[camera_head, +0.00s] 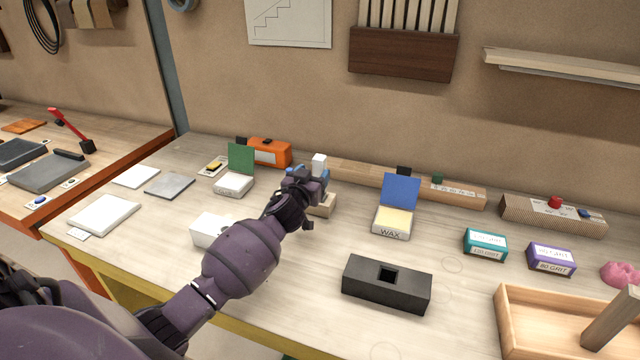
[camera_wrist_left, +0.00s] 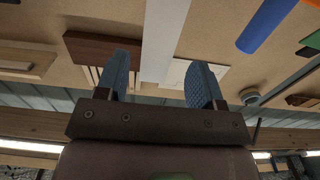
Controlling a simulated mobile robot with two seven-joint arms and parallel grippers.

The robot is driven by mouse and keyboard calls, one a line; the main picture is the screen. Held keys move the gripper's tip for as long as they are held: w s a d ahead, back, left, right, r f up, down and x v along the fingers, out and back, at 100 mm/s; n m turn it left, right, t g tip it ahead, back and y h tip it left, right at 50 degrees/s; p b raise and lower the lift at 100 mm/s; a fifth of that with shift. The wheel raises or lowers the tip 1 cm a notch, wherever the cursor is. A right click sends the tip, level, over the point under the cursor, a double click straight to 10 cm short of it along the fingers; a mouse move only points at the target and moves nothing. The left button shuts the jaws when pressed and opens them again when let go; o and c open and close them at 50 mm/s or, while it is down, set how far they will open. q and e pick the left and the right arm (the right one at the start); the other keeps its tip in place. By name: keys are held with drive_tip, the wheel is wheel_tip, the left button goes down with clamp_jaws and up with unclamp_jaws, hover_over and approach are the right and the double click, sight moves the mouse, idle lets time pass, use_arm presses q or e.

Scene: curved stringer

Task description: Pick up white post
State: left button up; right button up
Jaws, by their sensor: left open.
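The white post (camera_head: 319,161) stands upright near the back of the bench, with its top showing above my left gripper. Its lower part is hidden by the gripper in the head view. A small wooden block (camera_head: 325,207) shows beside the gripper, low down near the post. My left gripper (camera_head: 311,179) is open at the post. In the left wrist view the white post (camera_wrist_left: 164,38) runs between the two blue finger pads of the gripper (camera_wrist_left: 160,80), with gaps visible on both sides. My right gripper is not in view.
A black block with a square hole (camera_head: 385,288) stands in front to the right. The wax box (camera_head: 391,222) with its blue lid is right of the gripper. A white box (camera_head: 210,232) is partly behind my arm. A wooden rail (camera_head: 370,174) lies along the back.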

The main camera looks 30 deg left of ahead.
use_arm(q)
drive_tip(key=shift+w, duration=0.4)
drive_tip(key=x, duration=0.4)
drive_tip(key=shift+w+d+f+b, duration=0.1)
drive_tip(key=shift+d+f+b, duration=0.05)
drive_tip(key=shift+f+b, duration=0.25)
drive_tip(key=shift+w, duration=0.35)
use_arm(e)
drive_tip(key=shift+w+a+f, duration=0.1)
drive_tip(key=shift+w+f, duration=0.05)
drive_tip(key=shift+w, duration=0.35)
use_arm(q)
drive_tip(key=shift+c, duration=0.4)
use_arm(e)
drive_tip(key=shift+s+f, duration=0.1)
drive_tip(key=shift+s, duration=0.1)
use_arm(q)
drive_tip(key=shift+c, duration=1.4)
drive_tip(key=shift+r, duration=0.1)
drive_tip(key=c, duration=0.6)
drive_tip(key=shift+c, duration=0.2)
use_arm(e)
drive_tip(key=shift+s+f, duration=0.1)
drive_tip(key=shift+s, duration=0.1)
use_arm(q)
drive_tip(key=shift+r, duration=0.1)
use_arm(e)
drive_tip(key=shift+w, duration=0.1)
